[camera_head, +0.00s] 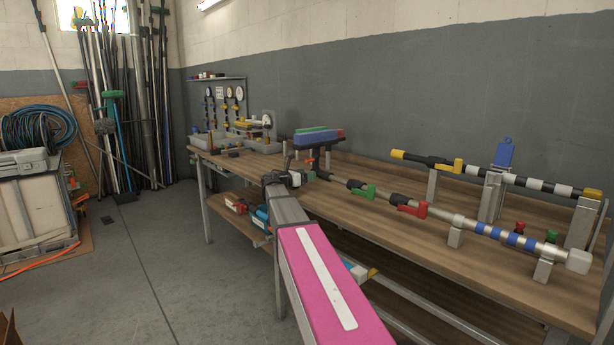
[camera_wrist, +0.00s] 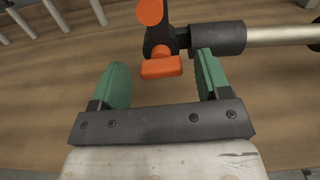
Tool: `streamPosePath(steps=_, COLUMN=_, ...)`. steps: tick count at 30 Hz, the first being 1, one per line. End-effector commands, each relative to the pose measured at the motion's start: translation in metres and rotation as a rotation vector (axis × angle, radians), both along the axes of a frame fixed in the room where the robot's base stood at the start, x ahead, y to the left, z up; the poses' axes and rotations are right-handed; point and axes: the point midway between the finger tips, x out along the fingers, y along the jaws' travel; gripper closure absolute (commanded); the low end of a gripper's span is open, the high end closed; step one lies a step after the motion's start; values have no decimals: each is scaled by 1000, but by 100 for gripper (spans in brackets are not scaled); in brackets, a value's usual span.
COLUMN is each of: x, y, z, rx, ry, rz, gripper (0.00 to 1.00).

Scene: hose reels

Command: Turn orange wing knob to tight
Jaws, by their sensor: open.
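The orange wing knob (camera_wrist: 161,67) is in the wrist view at top centre, with one wing level and near my gripper. Another orange rounded part (camera_wrist: 150,11) shows above it at the top edge. The knob sits on a black fitting (camera_wrist: 217,39) at the end of a metal pole. My gripper (camera_wrist: 163,78) is open, with its green fingers to the left and right of the knob. I cannot tell whether either finger touches it. In the head view, my gripper (camera_head: 283,180) is at the bench's front edge, and a small orange part (camera_head: 310,161) shows just beyond it.
The pole (camera_head: 460,220) with green (camera_head: 364,192) and red clips (camera_head: 412,208) runs rightward along the wooden bench (camera_head: 385,245). A second striped pole (camera_head: 510,180) stands behind it on brackets. Bins (camera_head: 263,146) are at the far left. Bench top between the poles is mostly clear.

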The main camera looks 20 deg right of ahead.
Motion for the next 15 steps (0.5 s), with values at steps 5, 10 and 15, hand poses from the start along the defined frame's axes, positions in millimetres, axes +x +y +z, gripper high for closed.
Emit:
streamPosePath(steps=5, x=3, y=-9, z=0, rx=0, ry=0, rz=0, gripper=30)
streamPosePath(steps=10, x=3, y=-9, z=0, rx=0, ry=0, rz=0, gripper=30)
streamPosePath(steps=15, x=3, y=-9, z=0, rx=0, ry=0, rz=0, gripper=56)
